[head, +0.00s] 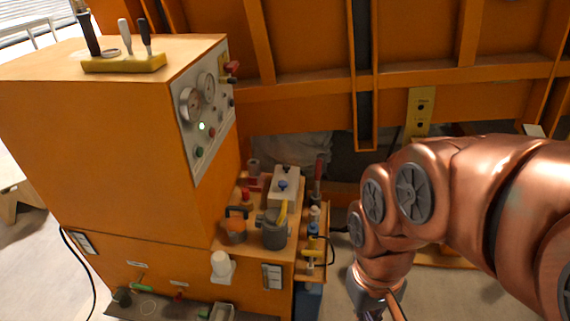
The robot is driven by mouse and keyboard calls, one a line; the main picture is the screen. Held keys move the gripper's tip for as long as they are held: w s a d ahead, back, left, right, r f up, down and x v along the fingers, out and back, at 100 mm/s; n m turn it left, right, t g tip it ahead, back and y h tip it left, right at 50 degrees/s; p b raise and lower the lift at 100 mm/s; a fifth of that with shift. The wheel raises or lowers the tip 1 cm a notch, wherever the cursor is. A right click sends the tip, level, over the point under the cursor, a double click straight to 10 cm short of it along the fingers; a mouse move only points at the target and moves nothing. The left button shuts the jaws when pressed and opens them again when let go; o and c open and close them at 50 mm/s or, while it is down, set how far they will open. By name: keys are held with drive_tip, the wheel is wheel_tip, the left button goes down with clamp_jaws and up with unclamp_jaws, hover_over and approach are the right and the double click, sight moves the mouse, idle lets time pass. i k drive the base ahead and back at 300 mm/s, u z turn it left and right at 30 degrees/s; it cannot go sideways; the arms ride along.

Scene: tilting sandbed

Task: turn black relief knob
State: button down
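My gripper (380,310) is at the bottom edge, right of the orange cabinet. Only its top part shows, and its fingers are cut off, so I cannot tell whether it is open or shut. It is apart from the cabinet.
The orange cabinet (110,140) fills the left, with levers in a yellow block (122,64) on top. Valves and a grey cylinder (273,235) crowd a side ledge. The orange sandbed frame (310,108) stands behind. Bare floor shows between ledge and arm.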

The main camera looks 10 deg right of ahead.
sight(286, 166)
drive_tip(key=u, duration=0.45)
drive_tip(key=i, duration=0.95)
drive_tip(key=u, duration=0.15)
